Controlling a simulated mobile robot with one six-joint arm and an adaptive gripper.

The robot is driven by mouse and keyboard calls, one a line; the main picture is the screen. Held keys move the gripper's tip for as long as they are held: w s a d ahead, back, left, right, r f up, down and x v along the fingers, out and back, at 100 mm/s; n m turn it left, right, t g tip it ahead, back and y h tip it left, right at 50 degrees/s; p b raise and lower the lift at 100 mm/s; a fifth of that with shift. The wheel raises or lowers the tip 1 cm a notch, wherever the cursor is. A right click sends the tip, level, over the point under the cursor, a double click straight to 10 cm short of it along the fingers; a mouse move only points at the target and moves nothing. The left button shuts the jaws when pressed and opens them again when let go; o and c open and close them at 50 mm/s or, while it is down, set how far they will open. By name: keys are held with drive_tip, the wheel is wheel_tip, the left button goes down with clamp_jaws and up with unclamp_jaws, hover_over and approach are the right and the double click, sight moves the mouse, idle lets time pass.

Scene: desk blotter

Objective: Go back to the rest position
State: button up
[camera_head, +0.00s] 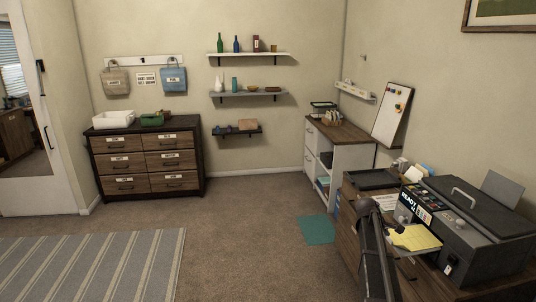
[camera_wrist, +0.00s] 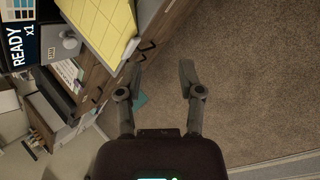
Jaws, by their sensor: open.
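My gripper (camera_wrist: 160,78) is open in the wrist view, with two dark fingers apart and nothing between them. Beyond the fingers are brown carpet and the edge of a wooden drawer cabinet (camera_wrist: 150,28). In the head view my dark arm reaches up at the lower right, in front of the printer desk; its finger opening is too small to read there. A yellow sheet (camera_head: 415,238) lies at the front of the grey printer (camera_head: 475,225), just right of my arm. The sheet also shows at the top left of the wrist view (camera_wrist: 100,22).
A black tray (camera_head: 372,179) lies on the desk behind my arm. A white-sided cabinet (camera_head: 345,180) stands farther back by a teal mat (camera_head: 317,230). A drawer dresser (camera_head: 147,165) stands at the back left.

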drive_tip(key=s+a+r+m+y+p, duration=0.1)
drive_tip(key=s+a+m+y+p, duration=0.1)
drive_tip(key=s+a, duration=0.5)
drive_tip(key=s+a+r+m+y+p, duration=0.2)
drive_tip(key=s+a, duration=0.6)
drive_tip(key=a, duration=0.8)
drive_tip(key=s+a+r+m+g+y+p, duration=0.1)
drive_tip(key=s+a+r+m+y+p, duration=0.1)
drive_tip(key=s+a, duration=0.6)
drive_tip(key=a+m+y+p, duration=0.1)
drive_tip(key=a+m+p, duration=0.1)
drive_tip(key=a, duration=0.1)
drive_tip(key=shift+a, duration=0.2)
